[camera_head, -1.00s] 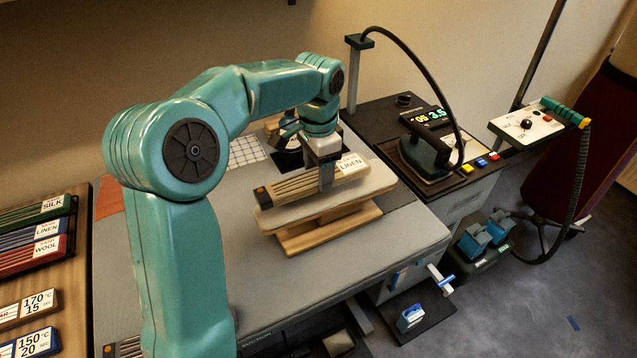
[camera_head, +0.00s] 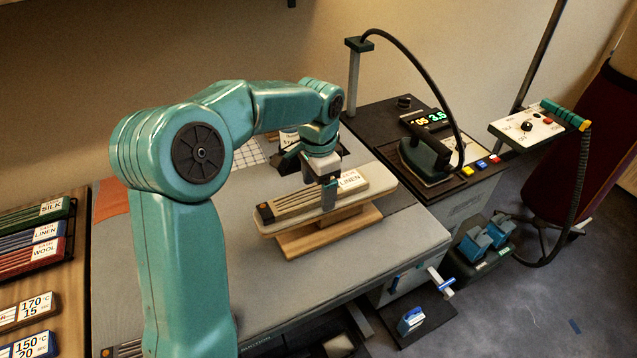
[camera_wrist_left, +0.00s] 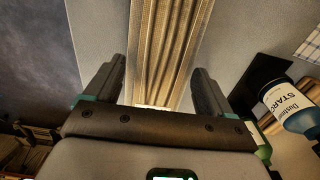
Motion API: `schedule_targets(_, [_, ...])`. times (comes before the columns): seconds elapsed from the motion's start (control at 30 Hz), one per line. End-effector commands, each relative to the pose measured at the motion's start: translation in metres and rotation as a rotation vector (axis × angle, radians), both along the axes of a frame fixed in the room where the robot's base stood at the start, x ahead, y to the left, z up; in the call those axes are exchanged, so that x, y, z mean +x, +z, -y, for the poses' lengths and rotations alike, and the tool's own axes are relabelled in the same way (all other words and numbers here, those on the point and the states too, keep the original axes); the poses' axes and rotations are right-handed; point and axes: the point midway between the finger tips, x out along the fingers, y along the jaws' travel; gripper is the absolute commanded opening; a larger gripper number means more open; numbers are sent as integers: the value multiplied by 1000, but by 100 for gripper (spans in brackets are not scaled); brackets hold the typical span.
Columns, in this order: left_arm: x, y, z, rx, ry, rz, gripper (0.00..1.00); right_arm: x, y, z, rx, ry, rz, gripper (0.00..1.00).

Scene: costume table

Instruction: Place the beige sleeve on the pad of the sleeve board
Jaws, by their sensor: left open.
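The beige sleeve (camera_head: 290,204) with its LINEN label lies lengthwise on the pad (camera_head: 384,178) of the wooden sleeve board (camera_head: 330,233). It looks flat on the pad, with no gap visible. My left gripper (camera_head: 329,192) is directly above the sleeve's middle and open. In the left wrist view, the ribbed sleeve (camera_wrist_left: 172,45) runs between the two spread fingers (camera_wrist_left: 160,72), with room on both sides. The pad (camera_wrist_left: 98,30) shows beside it. The gripper hides part of the sleeve in the head view. My right gripper is not in view.
A dark iron (camera_head: 426,158) rests on the console at right. A starch bottle (camera_wrist_left: 291,104) stands close beside the gripper in the wrist view. Racks of labelled sleeves (camera_head: 40,240) are at far left. The grey table (camera_head: 400,235) is clear in front of the board.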

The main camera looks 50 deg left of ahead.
Motion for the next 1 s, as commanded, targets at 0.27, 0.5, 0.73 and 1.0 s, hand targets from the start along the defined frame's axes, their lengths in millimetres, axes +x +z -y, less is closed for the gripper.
schedule_targets(0.27, [1, 40, 0, 1, -1, 6, 83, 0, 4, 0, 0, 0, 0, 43])
schedule_targets(0.5, [1, 95, 0, 2, 0, 5, 83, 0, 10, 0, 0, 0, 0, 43])
schedule_targets(0.73, [0, 121, 0, 1, 0, 1, 83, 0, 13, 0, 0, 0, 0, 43])
schedule_targets(1.0, [0, 124, 0, 0, 0, 0, 83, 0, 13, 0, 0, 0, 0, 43])
